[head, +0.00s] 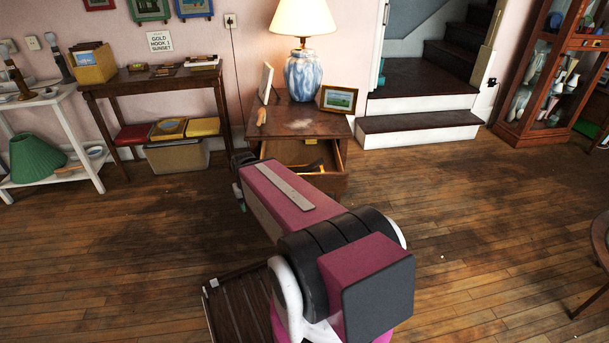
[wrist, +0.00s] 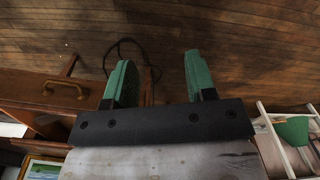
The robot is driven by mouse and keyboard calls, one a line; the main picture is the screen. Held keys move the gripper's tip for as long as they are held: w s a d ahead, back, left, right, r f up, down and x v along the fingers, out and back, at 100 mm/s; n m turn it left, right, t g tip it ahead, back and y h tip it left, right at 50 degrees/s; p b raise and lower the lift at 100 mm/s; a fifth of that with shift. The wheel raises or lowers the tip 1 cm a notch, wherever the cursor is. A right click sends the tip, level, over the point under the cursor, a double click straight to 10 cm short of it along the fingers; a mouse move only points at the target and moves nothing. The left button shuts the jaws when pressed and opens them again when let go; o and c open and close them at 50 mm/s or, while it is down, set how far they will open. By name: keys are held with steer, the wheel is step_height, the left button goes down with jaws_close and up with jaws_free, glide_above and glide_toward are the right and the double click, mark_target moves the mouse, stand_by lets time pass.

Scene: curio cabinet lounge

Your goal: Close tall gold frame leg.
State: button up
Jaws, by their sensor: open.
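A small gold frame (head: 339,100) with a green landscape stands on the right of the wooden side table (head: 335,123). A framed landscape (wrist: 42,169) also shows at the bottom left of the wrist view. My gripper (wrist: 158,65) is open and empty, its two green fingers apart over the floor. The brass-handled drawer front (wrist: 40,92) is left of them. In the head view my arm mostly hides the gripper.
A blue-white lamp (head: 303,75) and a small tan object (head: 262,117) are on the side table. Its drawer (head: 300,171) is open. A brown console (head: 155,77) and white shelf (head: 55,98) are left, steps (head: 420,130) right.

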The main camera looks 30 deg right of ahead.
steer(key=shift+w+d, duration=0.1)
steer(key=shift+w, duration=0.05)
steer(key=c, duration=0.5)
steer(key=shift+w+d, duration=0.45)
steer(key=shift+w, duration=0.25)
jaws_close()
steer(key=m+g+h, duration=0.2)
steer(key=m+h, duration=0.2)
steer(key=h, duration=0.2)
glide_toward(316, 164)
steer(key=x, duration=0.7)
steer(key=shift+w+d+f, duration=0.15)
steer(key=shift+d+f, duration=0.05)
steer(key=shift+f, duration=0.05)
